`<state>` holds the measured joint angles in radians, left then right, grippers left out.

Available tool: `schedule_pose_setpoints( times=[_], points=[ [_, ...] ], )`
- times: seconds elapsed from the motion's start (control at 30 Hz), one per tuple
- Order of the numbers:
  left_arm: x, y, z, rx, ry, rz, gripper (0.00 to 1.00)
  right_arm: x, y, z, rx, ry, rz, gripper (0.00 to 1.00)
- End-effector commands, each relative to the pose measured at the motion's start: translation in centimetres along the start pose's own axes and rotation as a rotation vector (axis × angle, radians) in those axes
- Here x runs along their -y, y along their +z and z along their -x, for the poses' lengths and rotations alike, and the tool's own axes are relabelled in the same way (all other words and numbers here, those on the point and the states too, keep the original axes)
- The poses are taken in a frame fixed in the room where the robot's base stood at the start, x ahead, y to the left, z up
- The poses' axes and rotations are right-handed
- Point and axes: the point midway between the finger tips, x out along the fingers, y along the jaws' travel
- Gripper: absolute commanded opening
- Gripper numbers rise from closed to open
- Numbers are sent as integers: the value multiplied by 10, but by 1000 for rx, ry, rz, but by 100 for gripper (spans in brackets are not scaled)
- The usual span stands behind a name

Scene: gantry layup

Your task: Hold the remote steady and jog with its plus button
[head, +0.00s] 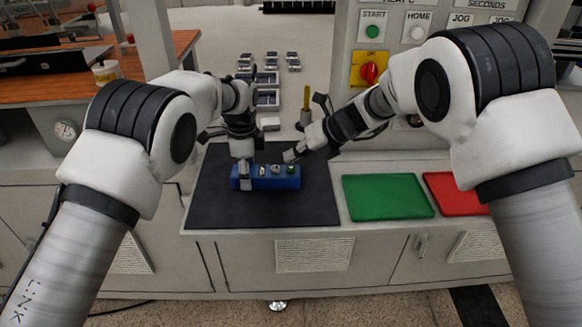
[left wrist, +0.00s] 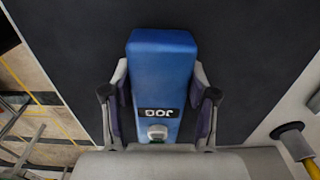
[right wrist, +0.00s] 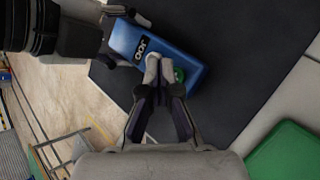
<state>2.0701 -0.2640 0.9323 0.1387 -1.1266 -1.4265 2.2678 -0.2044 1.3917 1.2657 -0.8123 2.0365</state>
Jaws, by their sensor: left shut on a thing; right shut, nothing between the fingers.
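The remote is a blue box (head: 265,184) with a JOG label, lying on the dark mat. A pale grey button (left wrist: 157,131) and a green button (right wrist: 179,75) sit on its top face; no plus sign is legible. My left gripper (head: 243,168) is shut around the remote near its left end. Its fingers grip both long sides in the left wrist view (left wrist: 160,110). My right gripper (head: 289,156) is shut and empty, its fingertips just over the button end. In the right wrist view its tips (right wrist: 158,72) hide the grey button; I cannot tell whether they touch it.
The dark mat (head: 215,205) has bare room around the remote. A green tray (head: 388,196) and a red tray (head: 455,193) lie to its right. A control panel with a red knob (head: 370,71) stands behind. A yellow-handled tool (head: 306,100) stands behind my right gripper.

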Motion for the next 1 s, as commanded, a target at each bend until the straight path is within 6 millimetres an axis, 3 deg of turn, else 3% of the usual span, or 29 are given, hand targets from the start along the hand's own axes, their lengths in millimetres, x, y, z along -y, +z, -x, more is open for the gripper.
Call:
schedule_pose_setpoints(
  times=[0.17,0.6,1.0],
  points=[
    [0,0,0,0,0,0,10,-2,2,2,1,0,0,0],
    [0,0,-1,0,0,0,10,-23,23,32,1,0,1,0],
    [0,0,0,0,1,0,10,-25,25,35,0,0,0,0]
  ],
)
